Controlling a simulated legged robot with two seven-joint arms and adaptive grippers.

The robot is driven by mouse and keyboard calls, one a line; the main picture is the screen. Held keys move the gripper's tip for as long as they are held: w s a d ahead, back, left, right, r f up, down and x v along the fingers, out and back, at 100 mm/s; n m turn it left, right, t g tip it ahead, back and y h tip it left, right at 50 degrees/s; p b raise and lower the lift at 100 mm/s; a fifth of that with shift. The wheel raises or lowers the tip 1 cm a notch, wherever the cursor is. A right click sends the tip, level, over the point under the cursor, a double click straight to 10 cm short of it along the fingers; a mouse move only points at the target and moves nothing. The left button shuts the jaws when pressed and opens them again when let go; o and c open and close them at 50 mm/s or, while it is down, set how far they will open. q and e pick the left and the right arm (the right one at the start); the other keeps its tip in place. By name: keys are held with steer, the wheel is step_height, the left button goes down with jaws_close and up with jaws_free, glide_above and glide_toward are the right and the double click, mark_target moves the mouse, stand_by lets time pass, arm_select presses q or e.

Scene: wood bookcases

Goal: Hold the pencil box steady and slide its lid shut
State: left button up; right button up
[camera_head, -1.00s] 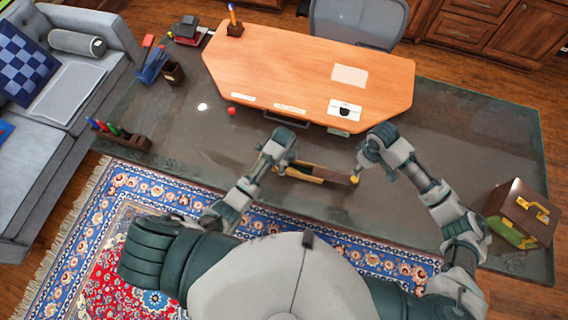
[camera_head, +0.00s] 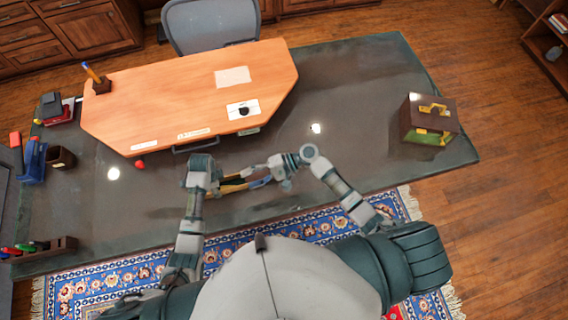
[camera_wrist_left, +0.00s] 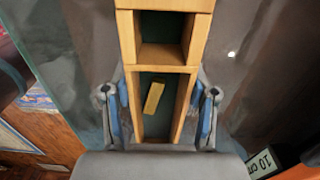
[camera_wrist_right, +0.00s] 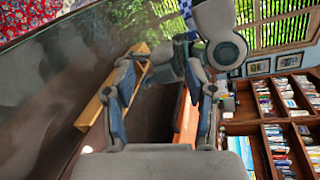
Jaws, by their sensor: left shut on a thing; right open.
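The pencil box (camera_head: 236,185) is a narrow light-wood box between my two hands over the desk's near part. In the left wrist view its open compartments (camera_wrist_left: 162,56) show dark green floors, and a yellow block (camera_wrist_left: 153,98) lies in the nearer one. My left gripper (camera_head: 212,183) is shut across the box's sides, with one finger on each side. My right gripper (camera_head: 264,181) is open close to the box's right part. In the right wrist view a long light-wood edge (camera_wrist_right: 99,108) runs beside its left finger; contact is unclear. I cannot make out the lid.
A brown box (camera_head: 427,118) with gold fittings stands at right. The dark desk top between is mostly clear.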

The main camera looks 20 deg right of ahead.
mark_target(268, 170)
steer(key=s+d+f+m+t+h, duration=0.1)
steer(key=d+f+m+t, duration=0.2)
steer(key=d+m+t, duration=0.2)
steer(key=s+d+f+m+t+h, duration=0.1)
steer(key=d+f+m+t, duration=0.3)
steer(key=d+m, duration=0.4)
steer(key=s+d+f+m+t+h, duration=0.1)
steer(key=d+f+m+t+h, duration=0.2)
steer(key=m, duration=0.9)
steer(key=shift+s+d+f+t, duration=0.1)
steer(key=shift+d+f+t, duration=0.05)
steer(key=shift+d+t, duration=0.8)
steer(key=shift+d+f+t, duration=0.15)
steer(key=shift+d+t, duration=0.7)
steer(key=shift+d, duration=0.05)
steer(key=shift+w+f, duration=0.1)
steer(key=shift+w, duration=0.15)
steer(key=x, duration=1.1)
steer(key=shift+a, duration=0.1)
jaws_close()
